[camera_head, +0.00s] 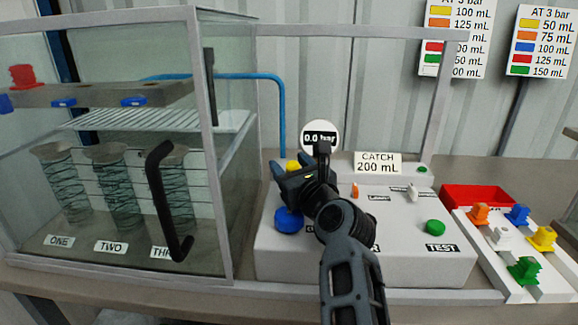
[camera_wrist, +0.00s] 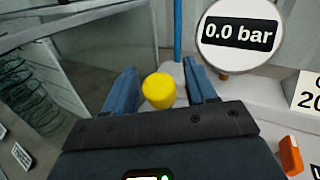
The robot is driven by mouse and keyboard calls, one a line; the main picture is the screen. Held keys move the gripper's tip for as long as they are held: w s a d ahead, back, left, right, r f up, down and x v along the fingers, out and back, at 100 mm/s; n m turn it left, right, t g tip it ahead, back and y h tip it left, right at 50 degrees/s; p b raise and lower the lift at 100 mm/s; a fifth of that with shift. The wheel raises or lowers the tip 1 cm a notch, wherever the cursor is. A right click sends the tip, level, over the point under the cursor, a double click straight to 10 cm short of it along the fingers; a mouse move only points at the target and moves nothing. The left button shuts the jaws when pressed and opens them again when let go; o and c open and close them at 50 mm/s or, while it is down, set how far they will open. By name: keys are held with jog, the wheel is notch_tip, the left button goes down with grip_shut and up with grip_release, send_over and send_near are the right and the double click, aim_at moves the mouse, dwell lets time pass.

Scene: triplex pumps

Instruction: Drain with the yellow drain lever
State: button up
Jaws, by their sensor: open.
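The yellow drain lever shows as a yellow knob (camera_head: 293,166) on the white control box (camera_head: 420,265) in the head view. In the wrist view the yellow knob (camera_wrist: 159,90) sits between my two blue fingers, nearer the left one. My gripper (camera_head: 284,178) is open around it, and the wrist view (camera_wrist: 163,85) shows a gap between the knob and the right finger. Whether the left finger touches it I cannot tell. The lower part of the lever is hidden behind my gripper. The gauge (camera_head: 320,137) behind reads 0.0 bar.
A blue knob (camera_head: 288,220) is just below my gripper. An orange lever (camera_head: 355,190), a white lever (camera_head: 413,192) and a green button (camera_head: 435,227) are to the right. A glass tank (camera_head: 215,150) with a black handle (camera_head: 160,200) stands left. A tray (camera_head: 500,285) holds coloured pieces at right.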

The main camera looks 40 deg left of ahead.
jog(key=shift+w+a, duration=0.25)
jog(key=shift+a, duration=0.15)
grip_shut()
dwell(0.4)
